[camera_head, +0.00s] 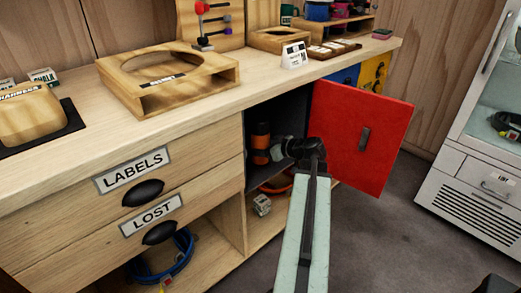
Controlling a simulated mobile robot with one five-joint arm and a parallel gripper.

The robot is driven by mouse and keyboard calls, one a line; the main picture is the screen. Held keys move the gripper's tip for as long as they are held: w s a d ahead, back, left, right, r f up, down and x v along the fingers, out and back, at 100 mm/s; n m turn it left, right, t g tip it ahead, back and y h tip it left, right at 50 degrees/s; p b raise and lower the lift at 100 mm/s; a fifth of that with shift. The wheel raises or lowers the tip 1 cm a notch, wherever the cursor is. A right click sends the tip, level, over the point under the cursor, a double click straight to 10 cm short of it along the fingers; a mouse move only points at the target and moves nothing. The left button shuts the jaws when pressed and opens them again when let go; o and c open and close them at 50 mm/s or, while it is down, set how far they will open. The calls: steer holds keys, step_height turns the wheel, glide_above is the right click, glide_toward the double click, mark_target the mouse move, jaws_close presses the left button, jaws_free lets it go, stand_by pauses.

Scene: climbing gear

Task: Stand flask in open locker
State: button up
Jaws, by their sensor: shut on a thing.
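The flask (261,143), orange with dark bands, is upright inside the open locker (289,119), near its left side. The locker's red door (360,135) is swung open to the right. My gripper (274,153) reaches into the locker opening from the front right and is shut on the flask's right side. The fingertips are small and dark here, and part of the grip is hidden. I cannot tell whether the flask's base touches the locker floor.
Drawers marked LABELS (134,170) and LOST (152,214) are left of the locker. Below are a blue rope coil (170,262) and a small pale box (262,205). The counter (200,105) carries wooden stands. A white cabinet (470,150) stands right, with open floor between.

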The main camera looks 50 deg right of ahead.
steer(key=shift+f, duration=0.15)
steer(key=o, duration=1.8)
steer(key=shift+s+r, duration=0.1)
steer(key=shift+r, duration=0.25)
steer(key=shift+p+v, duration=2.35)
steer(key=shift+v, duration=3.5)
steer(key=shift+d+f, duration=0.15)
